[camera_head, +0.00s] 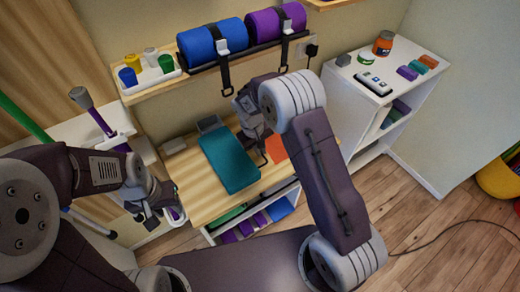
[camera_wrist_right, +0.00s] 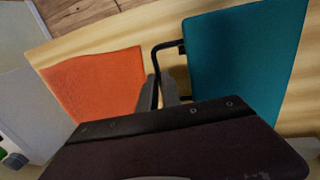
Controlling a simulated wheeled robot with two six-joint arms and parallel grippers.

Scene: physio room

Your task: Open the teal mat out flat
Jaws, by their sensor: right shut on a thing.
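The teal mat (camera_head: 230,163) lies as a compact rectangular slab on the wooden tabletop. In the right wrist view the teal mat (camera_wrist_right: 245,55) is at the right, with a black loop handle (camera_wrist_right: 158,50) on its left edge. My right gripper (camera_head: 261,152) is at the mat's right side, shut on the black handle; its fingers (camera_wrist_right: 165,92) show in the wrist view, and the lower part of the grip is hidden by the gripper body. My left gripper (camera_head: 147,214) hangs off the table's left side, apart from the mat; its finger gap is unclear.
An orange sheet (camera_head: 276,149) lies just right of my right gripper. The wooden table (camera_head: 190,190) is bare left of the mat. A white cabinet (camera_head: 345,95) stands right; a shelf with rolls (camera_head: 197,46) hangs behind.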

